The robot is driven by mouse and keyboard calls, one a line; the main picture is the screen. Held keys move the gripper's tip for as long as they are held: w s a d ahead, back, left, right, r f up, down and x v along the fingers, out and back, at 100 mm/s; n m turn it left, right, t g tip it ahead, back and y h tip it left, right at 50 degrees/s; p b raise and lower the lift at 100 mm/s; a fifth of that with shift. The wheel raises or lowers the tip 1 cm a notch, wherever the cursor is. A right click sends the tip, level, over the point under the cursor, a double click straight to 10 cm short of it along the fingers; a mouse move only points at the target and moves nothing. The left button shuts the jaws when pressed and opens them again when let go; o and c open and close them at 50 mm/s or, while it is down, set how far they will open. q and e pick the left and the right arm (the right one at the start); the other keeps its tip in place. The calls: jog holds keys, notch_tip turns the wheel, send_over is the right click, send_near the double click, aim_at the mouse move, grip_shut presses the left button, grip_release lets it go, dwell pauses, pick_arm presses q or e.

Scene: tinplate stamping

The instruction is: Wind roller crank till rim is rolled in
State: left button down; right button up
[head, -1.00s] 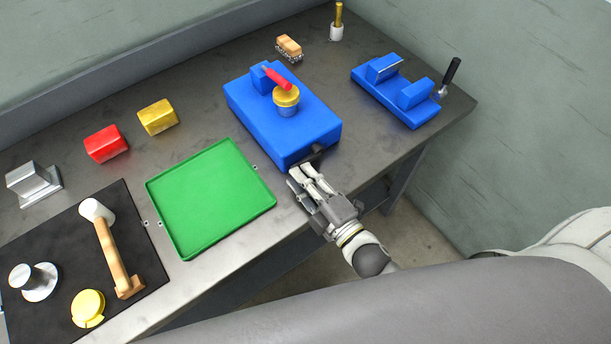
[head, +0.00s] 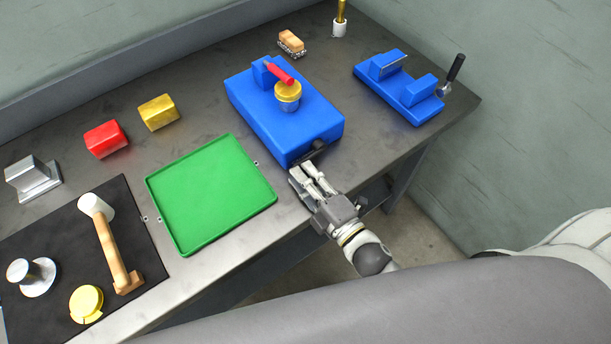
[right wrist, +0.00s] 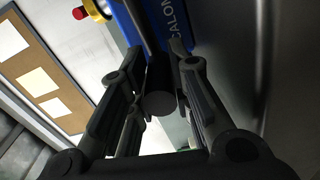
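The blue roller machine (head: 300,128) stands mid-bench. On top are a yellow-and-grey round piece (head: 288,96) and a red handle (head: 278,73). A dark crank grip (head: 316,147) sits at its front end. My right gripper (head: 305,172) is at this end, at the bench's front edge. In the right wrist view, the round black grip (right wrist: 160,103) lies between the gripper's two fingers (right wrist: 160,75). Whether the fingers press on it I cannot tell. Blue machine body with white lettering shows beyond. The round piece's rim is too small to judge. My left gripper is not in view.
A green tray (head: 210,195) lies left of the machine. A second blue device (head: 405,90) with a black handle is behind right.

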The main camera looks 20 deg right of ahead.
jog(key=shift+o, duration=0.3)
jog(key=shift+s+f, duration=0.1)
jog(key=shift+s, duration=0.1)
jog(key=v, duration=1.1)
jog(key=shift+s+d, duration=0.15)
jog(key=shift+s, duration=0.2)
jog(key=shift+c, duration=0.3)
